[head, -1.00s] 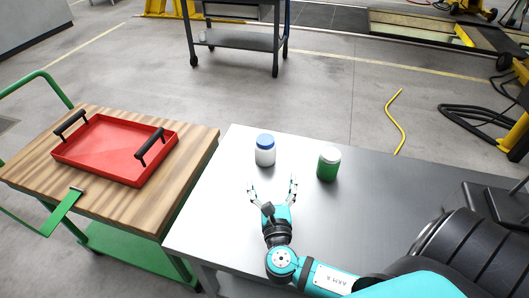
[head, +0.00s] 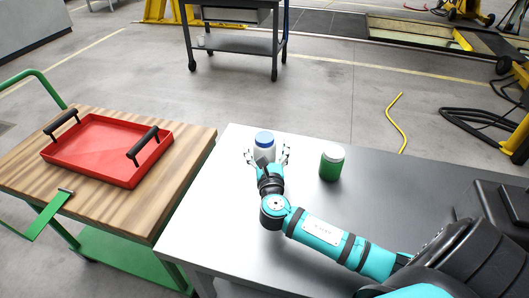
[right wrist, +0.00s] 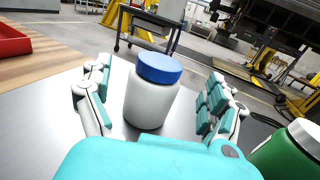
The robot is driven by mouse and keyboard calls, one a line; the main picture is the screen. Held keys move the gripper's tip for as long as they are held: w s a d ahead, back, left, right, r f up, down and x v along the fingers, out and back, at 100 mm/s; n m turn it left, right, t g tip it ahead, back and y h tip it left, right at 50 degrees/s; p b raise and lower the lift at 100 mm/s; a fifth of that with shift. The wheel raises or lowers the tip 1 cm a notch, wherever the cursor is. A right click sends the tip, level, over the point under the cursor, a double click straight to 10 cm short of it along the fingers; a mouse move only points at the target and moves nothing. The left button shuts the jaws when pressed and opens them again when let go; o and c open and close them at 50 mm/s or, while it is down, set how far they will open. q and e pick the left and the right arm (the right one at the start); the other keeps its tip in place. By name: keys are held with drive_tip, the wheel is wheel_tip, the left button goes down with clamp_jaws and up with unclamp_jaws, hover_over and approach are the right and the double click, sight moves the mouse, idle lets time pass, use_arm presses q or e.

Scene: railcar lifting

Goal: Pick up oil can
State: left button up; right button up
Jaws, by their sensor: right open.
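A white container with a blue lid (head: 264,142) stands upright on the grey metal table. It also shows close up in the right wrist view (right wrist: 150,101). A green container with a white lid (head: 331,165) stands to its right; part of it shows at the right edge of the right wrist view (right wrist: 288,154). No label shows which one is the oil can. My right gripper (head: 267,154) is open, with its fingers on either side of the white container. In the right wrist view gaps show between the fingers and the container. My left gripper is not in view.
A red tray with black handles (head: 84,170) sits on a wooden-topped green cart (head: 190,150) to the left. The metal table (head: 215,215) is clear left of my arm. A gap separates cart and table. A yellow hose (head: 394,125) lies on the floor beyond.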

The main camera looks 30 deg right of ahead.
drive_tip(key=b+x, duration=0.1)
drive_tip(key=x, duration=0.3)
drive_tip(key=shift+b, duration=0.4)
drive_tip(key=shift+w+d, duration=0.15)
drive_tip(key=shift+w, duration=0.2)
drive_tip(key=shift+r, duration=0.1)
drive_tip(key=shift+c, duration=1.1)
drive_tip(key=c, duration=1.4)
drive_tip(key=shift+c, duration=0.2)
drive_tip(key=shift+r, duration=0.2)
